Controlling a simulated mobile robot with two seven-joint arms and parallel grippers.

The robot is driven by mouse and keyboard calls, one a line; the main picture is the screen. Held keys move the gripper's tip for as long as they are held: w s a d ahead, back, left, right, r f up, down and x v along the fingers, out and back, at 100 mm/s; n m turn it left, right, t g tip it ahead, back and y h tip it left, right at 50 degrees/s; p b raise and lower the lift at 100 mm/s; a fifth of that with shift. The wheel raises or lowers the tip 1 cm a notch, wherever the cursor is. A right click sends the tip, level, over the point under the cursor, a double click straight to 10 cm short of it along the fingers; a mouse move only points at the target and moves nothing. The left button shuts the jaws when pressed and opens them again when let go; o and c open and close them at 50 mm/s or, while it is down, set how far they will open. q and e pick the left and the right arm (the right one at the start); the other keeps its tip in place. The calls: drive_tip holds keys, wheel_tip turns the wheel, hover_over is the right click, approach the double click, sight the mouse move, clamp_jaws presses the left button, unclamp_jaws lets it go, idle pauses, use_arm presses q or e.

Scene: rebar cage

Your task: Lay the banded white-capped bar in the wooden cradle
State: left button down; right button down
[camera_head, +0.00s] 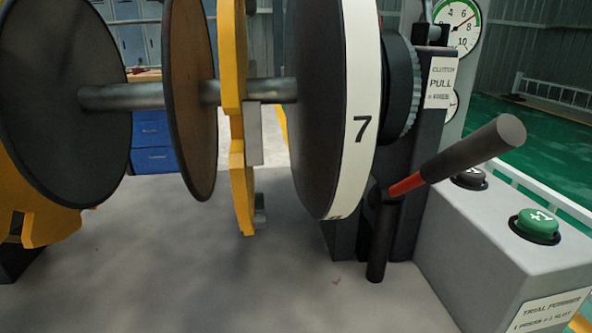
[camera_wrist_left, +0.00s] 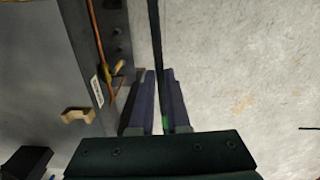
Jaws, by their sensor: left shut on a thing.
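In the left wrist view my left gripper (camera_wrist_left: 158,85) is shut on a thin dark bar (camera_wrist_left: 155,35). The bar runs between the two fingers and out past the top edge of the picture. A small green mark (camera_wrist_left: 165,122) shows near the finger bases; I cannot tell whether it is a band on the bar. No white cap shows. I cannot make out a wooden cradle for certain. Neither gripper shows in the head view.
In the head view a machine carries large discs (camera_head: 190,90) on a steel shaft (camera_head: 120,97). A red and dark lever (camera_head: 450,160) and a green button (camera_head: 538,222) are at right. In the wrist view a tan piece (camera_wrist_left: 78,115) sits on a grey panel (camera_wrist_left: 60,75); pale floor (camera_wrist_left: 240,70) lies right.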

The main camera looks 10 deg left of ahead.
use_arm(q)
drive_tip(key=shift+m, duration=0.3)
drive_tip(key=w+a+b, duration=0.1)
drive_tip(key=w+b, duration=0.1)
drive_tip(key=w, duration=0.3)
drive_tip(key=w+a+b, duration=0.2)
drive_tip(key=w, duration=0.4)
drive_tip(key=w+a+b, duration=0.1)
drive_tip(key=w+b, duration=0.2)
drive_tip(key=w, duration=0.3)
drive_tip(key=shift+a, duration=0.25)
wheel_tip(320, 180, down, 4)
drive_tip(key=shift+r+b, duration=0.25)
drive_tip(key=shift+b, duration=0.05)
